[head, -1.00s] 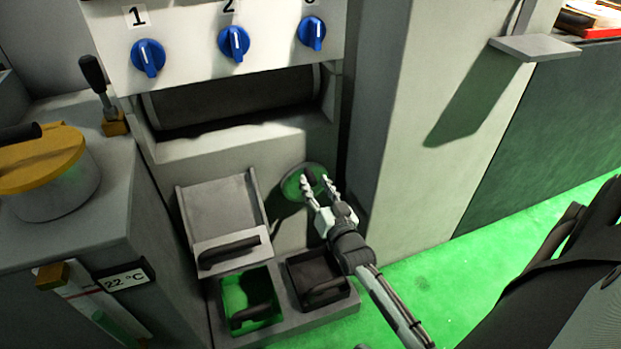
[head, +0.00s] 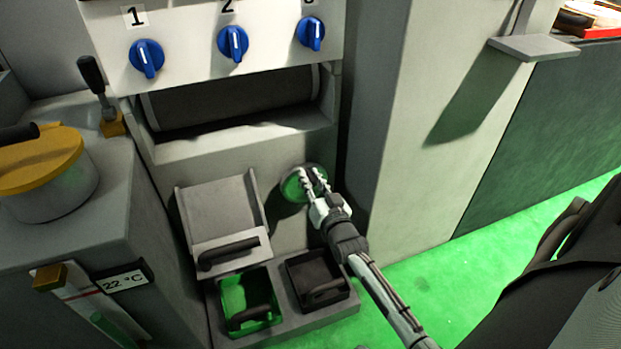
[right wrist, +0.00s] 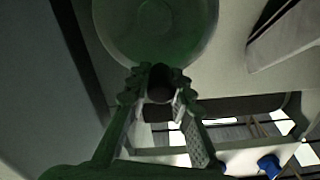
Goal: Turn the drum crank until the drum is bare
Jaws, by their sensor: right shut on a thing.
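The drum (head: 235,103) is a dark grey cylinder in the recess under the knob panel. It looks plain dark on the side that shows. The drum crank is a round green disc (head: 297,188) low on the machine's front, with a dark handle knob. My right gripper (head: 313,181) is at the disc's right part, shut on the crank knob. In the right wrist view the dark knob (right wrist: 160,90) sits between my fingertips, with the green disc (right wrist: 155,28) just beyond. My left gripper is not in view.
Three blue knobs (head: 232,43) sit on the panel above. A sloped tray (head: 222,208), a green bin (head: 249,297) and a dark bin (head: 318,279) are left of and below the crank. A grey column (head: 400,130) stands to the right. Green floor is clear beyond.

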